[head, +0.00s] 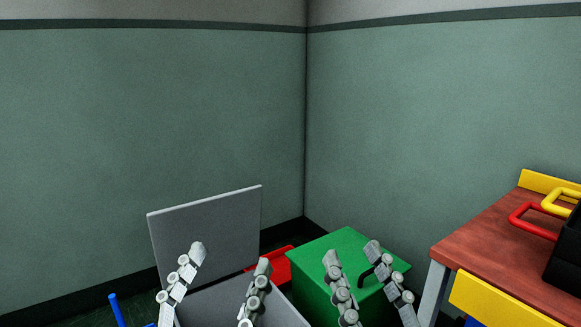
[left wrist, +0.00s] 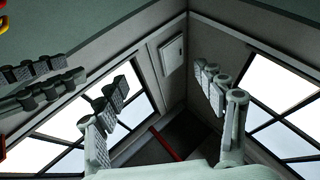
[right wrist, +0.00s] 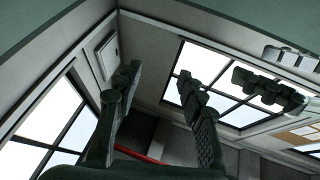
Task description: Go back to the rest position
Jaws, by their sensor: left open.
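My left gripper (head: 230,257) is at the lower middle-left of the head view, fingers pointing up and spread wide. Its fingers also stand apart with nothing between them in the left wrist view (left wrist: 165,75). My right gripper (head: 352,252) is to its right, fingers also up and apart, with nothing between them. It shows empty in the right wrist view (right wrist: 158,78) too. The two grippers are side by side and apart. Each wrist view also shows the other gripper's fingers at its side edge.
A grey panel (head: 205,225) stands behind my left gripper. A green box (head: 325,250) with a dark handle is behind my right gripper, a red object (head: 283,265) beside it. A wooden-topped table (head: 490,250) with a black crate (head: 568,262) is at right. Green walls close the corner.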

